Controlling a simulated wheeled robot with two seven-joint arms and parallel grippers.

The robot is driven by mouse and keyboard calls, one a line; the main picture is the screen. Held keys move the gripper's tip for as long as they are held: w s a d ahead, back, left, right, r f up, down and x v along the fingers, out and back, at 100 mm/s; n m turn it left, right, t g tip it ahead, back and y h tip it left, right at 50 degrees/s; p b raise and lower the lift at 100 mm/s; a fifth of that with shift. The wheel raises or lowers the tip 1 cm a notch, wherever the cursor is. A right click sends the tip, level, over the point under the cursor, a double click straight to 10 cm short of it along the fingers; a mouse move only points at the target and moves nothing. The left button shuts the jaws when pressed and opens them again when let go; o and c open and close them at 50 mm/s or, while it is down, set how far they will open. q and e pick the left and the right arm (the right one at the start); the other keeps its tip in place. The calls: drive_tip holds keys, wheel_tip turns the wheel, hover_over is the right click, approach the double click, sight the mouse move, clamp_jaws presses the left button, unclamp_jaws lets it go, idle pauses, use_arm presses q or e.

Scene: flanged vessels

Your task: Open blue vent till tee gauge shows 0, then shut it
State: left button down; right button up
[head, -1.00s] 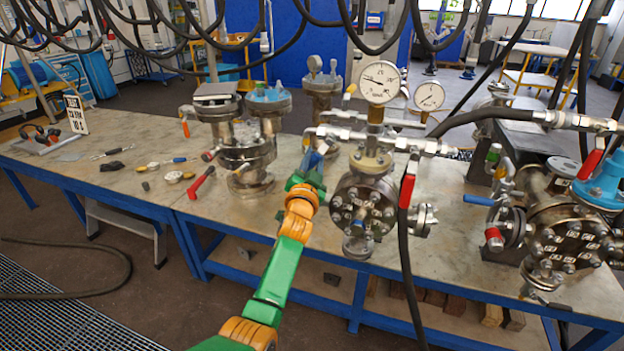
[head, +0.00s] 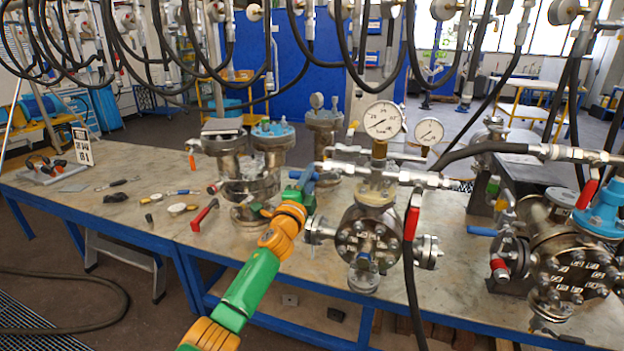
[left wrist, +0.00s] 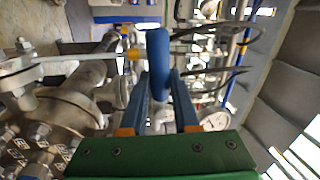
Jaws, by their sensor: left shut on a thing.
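The blue vent handle (head: 307,176) is at the left end of the metal tee piping above the middle vessel (head: 368,238). My left gripper (head: 298,184) is at this handle. In the left wrist view, the fingers of my left gripper (left wrist: 160,90) are shut on the blue handle (left wrist: 158,50), which stands beyond their tips. The large white tee gauge (head: 382,120) sits on top of the tee. Its needle points to the lower left, but the exact reading is too small to tell. My right gripper is out of view.
A smaller gauge (head: 429,131) stands just right of the large one. A red lever (head: 412,222) and a black hose hang right of the middle vessel. Another vessel (head: 570,270) is at the right. Loose tools lie on the bench (head: 120,215) at the left.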

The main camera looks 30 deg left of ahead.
use_arm(q)
drive_tip(key=shift+a+r+m, duration=0.15)
drive_tip(key=shift+r+m, duration=0.5)
drive_tip(key=shift+m, duration=0.15)
drive_tip(key=shift+h, duration=0.3)
drive_tip(key=c, duration=1)
unclamp_jaws()
drive_tip(key=shift+w, duration=0.1)
drive_tip(key=o, duration=0.3)
drive_tip(key=shift+a+f, duration=0.1)
drive_tip(key=shift+a, duration=0.05)
drive_tip(key=shift+o, duration=0.2)
drive_tip(key=shift+w+a+f, duration=0.1)
drive_tip(key=v, duration=0.7)
drive_tip(key=shift+f, duration=0.1)
